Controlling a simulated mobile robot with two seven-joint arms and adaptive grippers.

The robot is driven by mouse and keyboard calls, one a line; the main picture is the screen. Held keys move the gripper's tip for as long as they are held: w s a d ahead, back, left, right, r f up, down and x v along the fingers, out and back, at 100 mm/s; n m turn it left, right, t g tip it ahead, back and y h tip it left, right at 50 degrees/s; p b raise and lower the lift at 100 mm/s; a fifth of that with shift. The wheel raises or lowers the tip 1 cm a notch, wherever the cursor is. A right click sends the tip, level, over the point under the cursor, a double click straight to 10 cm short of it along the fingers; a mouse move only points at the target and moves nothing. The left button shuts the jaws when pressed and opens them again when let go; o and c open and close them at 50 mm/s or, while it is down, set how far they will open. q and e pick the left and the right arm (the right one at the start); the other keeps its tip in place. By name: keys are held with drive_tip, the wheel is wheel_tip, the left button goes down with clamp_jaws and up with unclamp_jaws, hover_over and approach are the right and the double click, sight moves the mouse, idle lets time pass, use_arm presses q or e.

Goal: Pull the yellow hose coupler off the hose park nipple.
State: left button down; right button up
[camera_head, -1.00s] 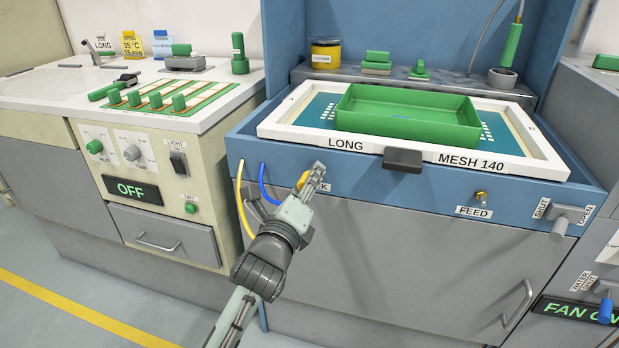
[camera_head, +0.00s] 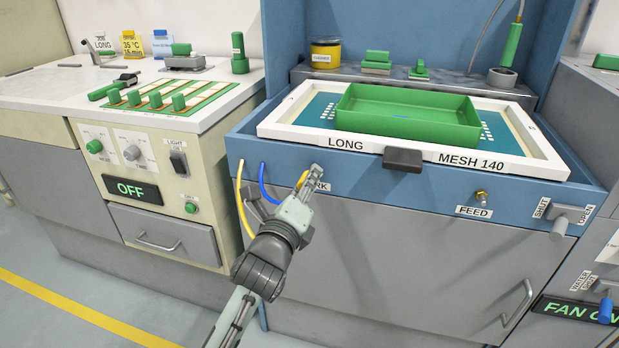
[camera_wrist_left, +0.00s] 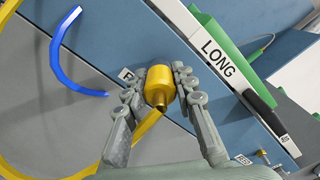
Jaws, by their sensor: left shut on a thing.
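The yellow hose coupler (camera_wrist_left: 159,84) sits between the two fingers of my left gripper (camera_wrist_left: 158,88) in the left wrist view. The gripper is shut on it, in front of the blue panel. In the head view the left gripper (camera_head: 308,182) is by the PARK label, with a bit of the yellow coupler (camera_head: 302,179) showing beside the fingers. A yellow hose (camera_wrist_left: 110,160) runs from the coupler's near end. The park nipple is hidden behind the coupler and fingers, so I cannot tell whether they are still joined. My right gripper is not in view.
A blue hose (camera_head: 264,186) hangs left of the gripper. The FEED nipple (camera_head: 481,196) is on the same panel to the right, then the SHUT/OPEN valve lever (camera_head: 572,217). A framed screen (camera_head: 290,127) with a green tray (camera_head: 400,125) lies above.

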use_arm(q)
drive_tip(key=shift+s, duration=0.1)
drive_tip(key=shift+s+a+r+p, duration=0.1)
drive_tip(key=shift+s+a+p, duration=0.15)
drive_tip(key=shift+s+p, duration=0.3)
drive_tip(key=shift+p+v, duration=0.35)
drive_tip(key=shift+v, duration=0.85)
drive_tip(key=shift+s+a+r, duration=0.2)
drive_tip(key=shift+s+r, duration=0.25)
drive_tip(key=shift+s, duration=0.2)
drive_tip(key=shift+s+a+r, duration=0.2)
drive_tip(key=shift+s+r, duration=0.3)
drive_tip(key=shift+s, duration=0.1)
drive_tip(key=shift+s+a+r, duration=0.2)
drive_tip(key=shift+s+r, duration=0.25)
drive_tip(key=shift+s, duration=0.2)
